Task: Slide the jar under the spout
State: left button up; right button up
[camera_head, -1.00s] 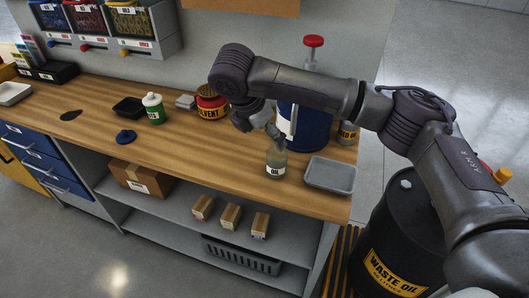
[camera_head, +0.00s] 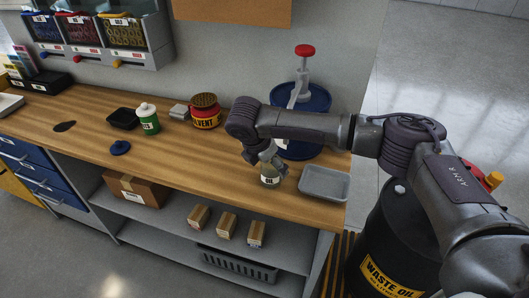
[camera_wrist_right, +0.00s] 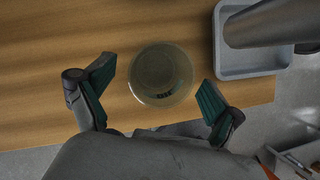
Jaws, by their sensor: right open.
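The jar (camera_head: 270,179), clear with a white OIL label, stands upright on the wooden bench near its front edge. It shows from above in the right wrist view (camera_wrist_right: 162,77). A blue drum (camera_head: 313,108) stands behind it, carrying a grey pump (camera_head: 300,93) with a red knob; the spout's end is hidden behind my arm in the head view. A dark grey tube (camera_wrist_right: 275,22) overhangs at the top right in the wrist view. My right gripper (camera_head: 266,165) is open, its green-padded fingers (camera_wrist_right: 157,73) on either side of the jar with gaps. My left gripper is out of view.
A grey tray (camera_head: 325,183) lies just right of the jar. A black waste oil barrel (camera_head: 390,240) stands off the bench's right end.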

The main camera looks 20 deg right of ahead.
jog(key=shift+x, duration=1.7)
jog(key=c, duration=1.4)
